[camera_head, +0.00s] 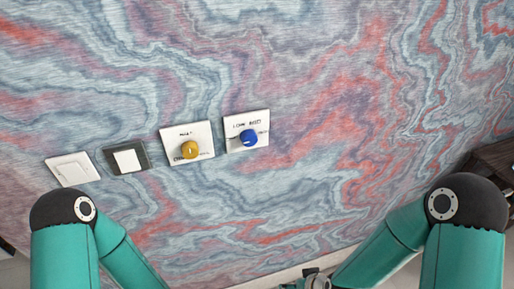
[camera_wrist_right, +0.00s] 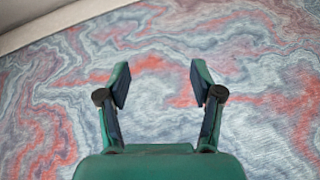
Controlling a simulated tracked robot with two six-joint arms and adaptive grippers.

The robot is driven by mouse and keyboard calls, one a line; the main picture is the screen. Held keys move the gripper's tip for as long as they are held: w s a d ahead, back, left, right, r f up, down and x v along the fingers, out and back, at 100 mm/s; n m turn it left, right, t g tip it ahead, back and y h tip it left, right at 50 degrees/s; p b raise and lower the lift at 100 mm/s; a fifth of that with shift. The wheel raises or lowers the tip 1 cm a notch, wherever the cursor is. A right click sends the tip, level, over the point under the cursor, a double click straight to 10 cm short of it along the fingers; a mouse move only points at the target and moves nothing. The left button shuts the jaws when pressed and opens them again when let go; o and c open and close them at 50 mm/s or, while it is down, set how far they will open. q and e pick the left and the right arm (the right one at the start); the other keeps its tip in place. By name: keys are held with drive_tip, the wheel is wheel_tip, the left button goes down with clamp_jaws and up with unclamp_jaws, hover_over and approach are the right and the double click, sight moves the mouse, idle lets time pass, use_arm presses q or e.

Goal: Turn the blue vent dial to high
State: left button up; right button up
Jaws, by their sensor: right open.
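The blue vent dial (camera_head: 248,137) is a round knob on a white plate (camera_head: 262,121) with small dark lettering, on the marbled wall in the head view. The lettering is too small to read surely. My right gripper (camera_wrist_right: 160,82) is open and empty in the right wrist view, with only the patterned wall behind it. In the head view it shows in part at the bottom edge (camera_head: 314,279), below and right of the dial and apart from it. The dial is not in the right wrist view. My left arm is at the lower left of the head view; its gripper is out of frame.
A yellow dial (camera_head: 189,149) on a white plate is just left of the blue one. Further left are a dark-framed switch (camera_head: 127,160) and a white switch (camera_head: 72,169). A dark wooden piece (camera_head: 495,160) stands at the right edge. The wall around the dial's right is clear.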

sight(251, 142)
drive_tip(key=w+a+r+n+t+b, duration=0.4)
drive_tip(key=w+r+n+t, duration=0.1)
drive_tip(key=w+r, duration=0.35)
drive_tip(key=s+a+r+n+t+y+b, duration=0.1)
drive_tip(key=s+r+n+t+b, duration=0.2)
drive_tip(key=r, duration=1)
drive_tip(key=s+a+r+n+t+y+b, duration=0.1)
drive_tip(key=a+r+n+t+b, duration=0.3)
drive_tip(key=r, duration=0.9)
drive_tip(key=shift+n+t, duration=0.7)
drive_tip(key=x, duration=0.5)
drive_tip(key=d+p+x, duration=0.1)
drive_tip(key=x, duration=0.4)
drive_tip(key=p+x, duration=0.1)
drive_tip(key=x, duration=0.5)
drive_tip(key=shift+w+d+f, duration=0.15)
drive_tip(key=shift+w+d, duration=0.15)
drive_tip(key=shift+d, duration=0.05)
use_arm(q)
wheel_tip(251, 142, down, 10)
